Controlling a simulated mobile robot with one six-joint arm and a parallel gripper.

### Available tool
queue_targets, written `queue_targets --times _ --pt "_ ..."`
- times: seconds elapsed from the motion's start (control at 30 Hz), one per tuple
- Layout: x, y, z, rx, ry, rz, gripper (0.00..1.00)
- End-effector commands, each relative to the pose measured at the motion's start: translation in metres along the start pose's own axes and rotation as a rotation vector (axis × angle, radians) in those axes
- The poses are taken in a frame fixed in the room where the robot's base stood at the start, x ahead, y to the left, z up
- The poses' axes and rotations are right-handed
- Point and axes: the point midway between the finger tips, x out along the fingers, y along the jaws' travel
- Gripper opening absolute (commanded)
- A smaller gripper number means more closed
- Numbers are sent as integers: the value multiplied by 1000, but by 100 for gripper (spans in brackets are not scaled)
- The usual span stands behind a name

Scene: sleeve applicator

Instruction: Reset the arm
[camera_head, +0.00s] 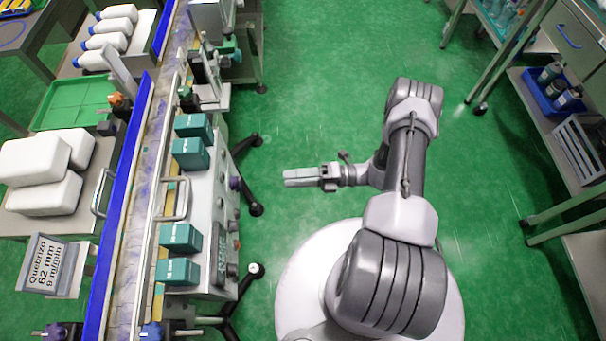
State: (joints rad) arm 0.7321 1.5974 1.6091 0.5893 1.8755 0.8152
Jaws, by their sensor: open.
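My gripper (300,178) is at the end of my arm, left of the picture's middle, with its fingers pointing left toward the conveyor machine. It hangs over the bare green floor, apart from the machine, and nothing shows between its fingers. The gap between the fingers is hard to see from this angle. My arm (405,180) is folded above my round white base, with its elbow toward the top of the picture.
The conveyor machine (205,200) with teal boxes (181,237) stands at left, its feet (254,270) sticking out onto the floor. A shelf cart (560,130) with a blue bin (556,95) stands at right. Green floor (310,80) between them is clear.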

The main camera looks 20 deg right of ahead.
Motion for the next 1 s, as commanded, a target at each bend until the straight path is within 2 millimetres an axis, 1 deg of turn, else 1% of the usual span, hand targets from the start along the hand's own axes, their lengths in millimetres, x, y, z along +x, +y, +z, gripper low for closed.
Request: queue_targets --times 0.03,0.1,0.2,0.6,0.67,0.73,0.77,0.8,0.87,0.9,0.97,1.0 --pt "-10 1 1 0 -3 0 57" --pt "-20 0 1 -1 -2 0 57" --pt "-27 0 0 1 -1 1 57" --pt "-28 0 0 1 0 1 57" --pt "-28 3 2 -13 10 -5 57" --pt "-27 20 10 -91 67 -37 57" --pt "-26 33 16 -152 112 -60 57" --pt "-23 56 23 -257 190 -97 57" --pt "-16 98 31 -451 335 -156 57" --pt "-10 127 32 -591 439 -192 57" --pt "-2 169 30 -802 594 -238 57" --pt "3 195 26 -945 697 -263 57"
